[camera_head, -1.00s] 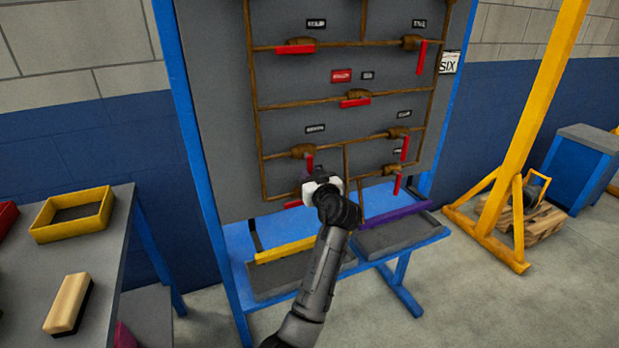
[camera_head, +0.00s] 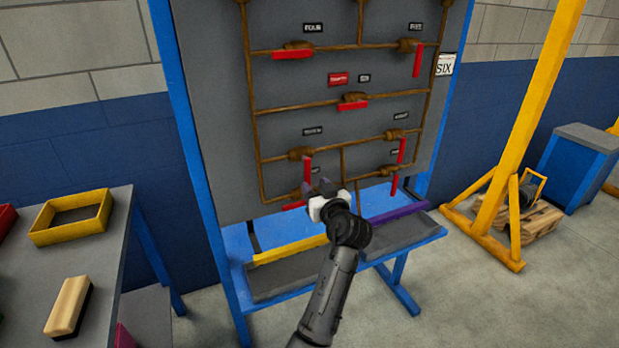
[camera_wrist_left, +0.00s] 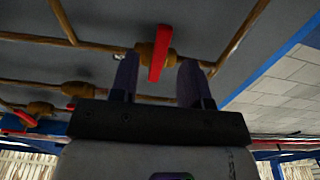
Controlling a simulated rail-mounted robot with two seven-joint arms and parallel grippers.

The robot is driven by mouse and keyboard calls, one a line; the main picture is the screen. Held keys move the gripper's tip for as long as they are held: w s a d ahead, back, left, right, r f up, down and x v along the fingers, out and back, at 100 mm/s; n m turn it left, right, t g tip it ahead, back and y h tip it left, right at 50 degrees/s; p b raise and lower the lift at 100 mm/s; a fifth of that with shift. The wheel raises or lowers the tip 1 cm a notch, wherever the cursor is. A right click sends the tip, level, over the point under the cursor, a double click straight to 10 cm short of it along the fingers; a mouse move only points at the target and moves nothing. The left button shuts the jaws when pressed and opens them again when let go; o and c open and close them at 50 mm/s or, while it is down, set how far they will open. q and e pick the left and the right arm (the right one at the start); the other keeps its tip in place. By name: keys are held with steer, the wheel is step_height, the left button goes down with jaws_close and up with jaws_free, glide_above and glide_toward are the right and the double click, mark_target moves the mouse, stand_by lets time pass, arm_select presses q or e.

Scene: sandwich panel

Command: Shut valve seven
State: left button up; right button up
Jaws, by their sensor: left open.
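A grey panel (camera_head: 215,150) in a blue frame carries brown pipes and several valves with red handles. The plates are too blurred to read surely; one at lower left (camera_head: 313,131) may say seven. The valve below it (camera_head: 300,153) has its red handle (camera_head: 308,168) hanging down, across its pipe. A lower red handle (camera_head: 294,205) lies near my gripper. My left gripper (camera_head: 325,185) is open in front of the panel's lower middle. In the left wrist view, a red handle (camera_wrist_left: 158,50) on a brass valve shows between its fingers (camera_wrist_left: 157,78), apart from both. My right gripper is out of view.
Below the panel are a yellow-edged tray (camera_head: 290,250) and a purple-edged tray (camera_head: 400,212). A grey table (camera_head: 100,260) at left holds a yellow bin (camera_head: 70,217) and a brush-like block (camera_head: 69,306). A yellow post (camera_head: 530,110) stands at right.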

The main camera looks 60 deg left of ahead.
arm_select(q)
steer(key=p+v, duration=0.1)
steer(key=v, duration=0.7)
steer(key=shift+d, duration=0.3)
